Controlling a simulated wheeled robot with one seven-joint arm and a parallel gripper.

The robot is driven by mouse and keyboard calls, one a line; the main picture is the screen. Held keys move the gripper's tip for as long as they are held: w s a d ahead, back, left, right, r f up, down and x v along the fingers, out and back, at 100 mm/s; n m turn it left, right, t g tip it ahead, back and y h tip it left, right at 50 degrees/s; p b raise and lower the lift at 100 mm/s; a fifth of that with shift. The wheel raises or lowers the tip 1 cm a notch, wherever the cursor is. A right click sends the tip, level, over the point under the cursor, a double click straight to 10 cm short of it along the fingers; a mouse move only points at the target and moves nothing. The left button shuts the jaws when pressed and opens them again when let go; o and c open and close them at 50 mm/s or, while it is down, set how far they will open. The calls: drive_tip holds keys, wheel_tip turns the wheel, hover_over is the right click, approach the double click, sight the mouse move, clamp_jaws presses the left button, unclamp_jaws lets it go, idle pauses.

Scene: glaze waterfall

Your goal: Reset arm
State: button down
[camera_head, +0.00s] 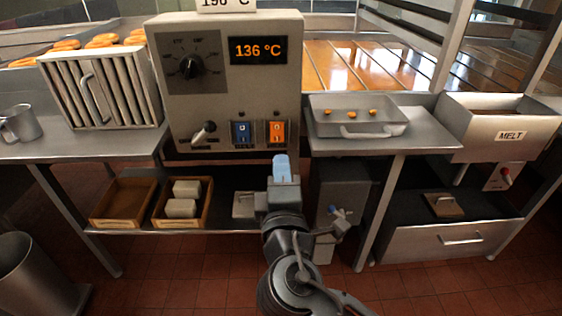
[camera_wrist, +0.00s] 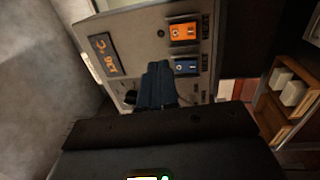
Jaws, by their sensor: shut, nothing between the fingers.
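My gripper (camera_head: 281,168) is shut and empty, raised in front of the lower part of a grey control box (camera_head: 215,105). In the wrist view my blue fingertips (camera_wrist: 157,85) are closed together, with the control box tilted behind them. The box has a dial (camera_head: 190,66), a display (camera_head: 258,50) reading 136 °C, a lever (camera_head: 204,132), a blue switch (camera_head: 241,133) and an orange switch (camera_head: 277,132). A gap shows between my fingertips and the switches in the wrist view. My arm reaches up from the bottom middle of the head view.
A steel tray (camera_head: 385,130) with several small orange pieces stands on the right counter. A MELT hopper (camera_head: 495,133) is at the far right. Wooden boxes (camera_head: 125,203) sit on the lower shelf at left. A metal bin (camera_head: 35,275) stands on the floor at left. Open tiled floor lies in front.

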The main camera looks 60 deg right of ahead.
drive_tip(key=shift+s+a, duration=0.15)
drive_tip(key=shift+a, duration=0.05)
idle(0.5)
drive_tip(key=s+a+f+n+t+y, duration=0.1)
drive_tip(key=s+a+f+t+y, duration=0.1)
drive_tip(key=s+a+f+y, duration=0.75)
drive_tip(key=s+a+r+m+y, duration=0.1)
drive_tip(key=s+a+m+y, duration=0.1)
drive_tip(key=s+m, duration=0.2)
drive_tip(key=s+a+r+m+y, duration=0.2)
drive_tip(key=s+m+y, duration=0.1)
drive_tip(key=s, duration=0.8)
drive_tip(key=shift+s+a+r+m+t+y, duration=0.15)
drive_tip(key=shift+s+a+m+t+y, duration=0.2)
drive_tip(key=shift+m, duration=0.45)
drive_tip(key=shift+w+d, duration=0.1)
